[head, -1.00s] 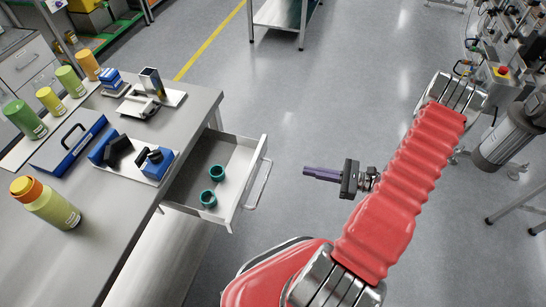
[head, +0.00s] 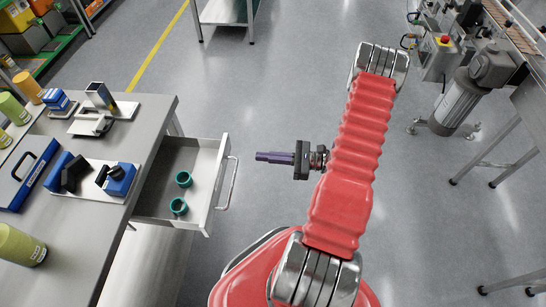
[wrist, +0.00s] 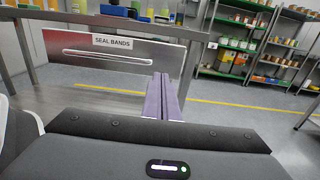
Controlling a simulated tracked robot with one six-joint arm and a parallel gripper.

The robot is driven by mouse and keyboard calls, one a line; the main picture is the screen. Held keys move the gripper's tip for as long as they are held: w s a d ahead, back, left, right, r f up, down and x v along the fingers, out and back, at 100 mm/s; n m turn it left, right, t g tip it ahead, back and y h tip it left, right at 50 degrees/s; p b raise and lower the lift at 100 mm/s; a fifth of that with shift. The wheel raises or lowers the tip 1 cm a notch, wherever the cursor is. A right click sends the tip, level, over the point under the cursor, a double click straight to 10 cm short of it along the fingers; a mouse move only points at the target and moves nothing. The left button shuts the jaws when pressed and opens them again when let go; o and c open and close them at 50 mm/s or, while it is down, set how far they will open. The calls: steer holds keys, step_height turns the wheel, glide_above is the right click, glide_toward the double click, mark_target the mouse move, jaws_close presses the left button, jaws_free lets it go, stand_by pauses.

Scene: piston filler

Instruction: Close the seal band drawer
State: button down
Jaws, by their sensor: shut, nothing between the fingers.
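The seal band drawer (head: 209,208) is pulled out from the right side of the grey workbench in the head view. Two teal bands (head: 181,193) lie inside it. Its bar handle (head: 229,184) is on the front panel. In the wrist view the drawer front (wrist: 150,60) faces me, labelled SEAL BANDS, with the handle (wrist: 105,56) across it. My gripper (head: 258,156), with purple fingers, is shut and empty. It points left toward the drawer front, a short gap to the right of the handle. In the wrist view its fingers (wrist: 162,97) overlap the panel's right part.
The workbench top (head: 95,225) holds blue tools on white plates, a blue case (head: 30,172) and a green bottle (head: 20,246). Open floor lies right of the drawer. A machine on legs (head: 468,95) stands at the far right.

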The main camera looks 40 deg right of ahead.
mark_target(227, 154)
steer(key=x, duration=0.9)
steer(key=shift+w+a, duration=0.1)
steer(key=shift+w, duration=0.1)
stand_by(0.3)
